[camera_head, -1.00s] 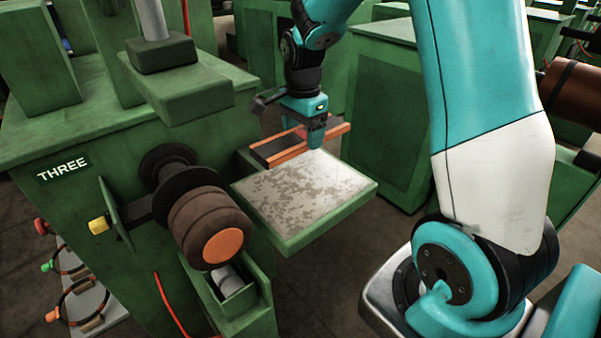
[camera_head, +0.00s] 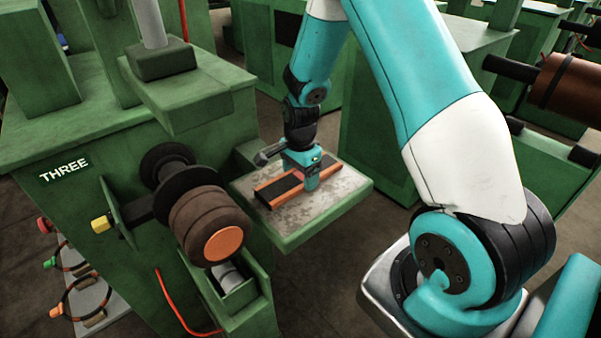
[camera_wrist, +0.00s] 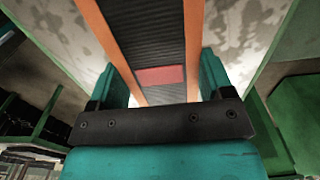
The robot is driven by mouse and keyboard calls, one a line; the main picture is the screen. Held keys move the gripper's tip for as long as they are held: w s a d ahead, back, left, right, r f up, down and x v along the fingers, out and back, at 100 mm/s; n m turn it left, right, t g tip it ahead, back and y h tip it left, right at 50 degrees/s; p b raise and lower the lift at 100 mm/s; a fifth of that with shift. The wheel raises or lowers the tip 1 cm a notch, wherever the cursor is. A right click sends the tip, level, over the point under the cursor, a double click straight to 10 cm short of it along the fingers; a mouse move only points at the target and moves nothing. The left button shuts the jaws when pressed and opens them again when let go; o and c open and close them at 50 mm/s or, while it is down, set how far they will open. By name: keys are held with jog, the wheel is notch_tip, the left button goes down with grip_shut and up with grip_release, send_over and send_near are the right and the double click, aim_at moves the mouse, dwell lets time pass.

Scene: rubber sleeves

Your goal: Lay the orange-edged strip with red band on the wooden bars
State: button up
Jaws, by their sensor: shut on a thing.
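My gripper (camera_head: 311,182) is shut on the orange-edged strip (camera_head: 279,188), over the pale worn top of a green shelf. The strip is dark and ribbed with orange long edges. In the wrist view the strip (camera_wrist: 147,32) runs away from me between the two fingers, and its red band (camera_wrist: 161,75) lies between the fingertips. I cannot tell whether the strip touches the shelf top. I cannot make out the wooden bars for certain.
The shelf top (camera_head: 310,218) is otherwise bare. A green machine marked THREE (camera_head: 64,171) stands at left, with a brown roller (camera_head: 207,222) jutting out near the shelf. Rings and coloured knobs (camera_head: 49,263) show at lower left. Other green machines stand behind.

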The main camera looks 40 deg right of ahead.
jog(key=shift+f, duration=0.15)
jog(key=o, duration=0.9)
jog(key=shift+o, duration=0.2)
